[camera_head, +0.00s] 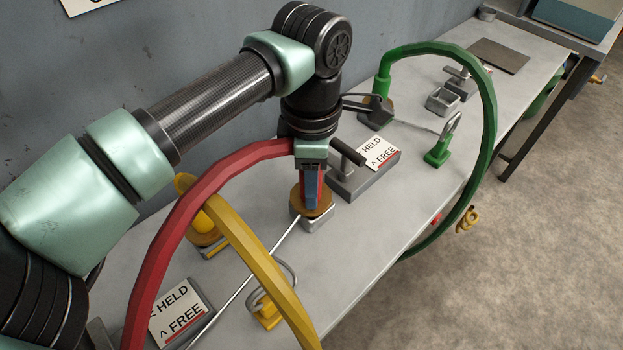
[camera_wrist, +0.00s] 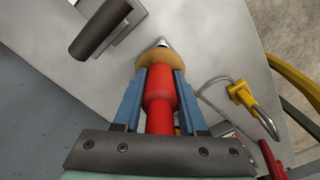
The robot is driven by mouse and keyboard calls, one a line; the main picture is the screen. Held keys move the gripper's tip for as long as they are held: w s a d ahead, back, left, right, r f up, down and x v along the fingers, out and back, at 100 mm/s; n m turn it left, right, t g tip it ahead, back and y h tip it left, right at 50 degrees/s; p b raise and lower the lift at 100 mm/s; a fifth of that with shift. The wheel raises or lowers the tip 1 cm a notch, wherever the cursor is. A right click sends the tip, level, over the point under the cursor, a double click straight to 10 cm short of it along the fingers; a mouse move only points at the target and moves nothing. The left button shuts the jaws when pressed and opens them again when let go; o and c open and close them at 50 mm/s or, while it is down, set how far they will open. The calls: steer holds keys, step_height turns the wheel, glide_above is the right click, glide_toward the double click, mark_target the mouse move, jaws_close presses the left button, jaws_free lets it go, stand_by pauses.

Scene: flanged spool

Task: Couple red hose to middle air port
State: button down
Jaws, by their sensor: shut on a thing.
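The red hose (camera_head: 170,245) arches from the lower left up to my gripper (camera_head: 311,188). My gripper points down, with its blue fingers shut on the red hose end (camera_wrist: 160,98). The middle air port (camera_head: 326,209) is a tan round flange on a small grey block on the bench. The hose end is over this flange (camera_wrist: 152,57) in the wrist view, lined up with it and seeming to meet it. I cannot tell whether it is seated, as the fingers hide part of the joint in the head view.
A dark-handled lever (camera_head: 347,153) with a HELD/FREE card (camera_head: 380,151) stands close right of the port. The yellow hose (camera_head: 250,245) arches at front left, the green hose (camera_head: 488,120) at right. A yellow clip (camera_head: 268,316) and a green clip (camera_head: 438,156) stand on the bench.

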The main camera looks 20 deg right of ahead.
steer(key=shift+f+b, duration=0.35)
steer(key=shift+f, duration=0.1)
stand_by(0.4)
steer(key=shift+c, duration=1.9)
jaws_free()
step_height(320, 180, up, 13)
steer(key=shift+p, duration=0.9)
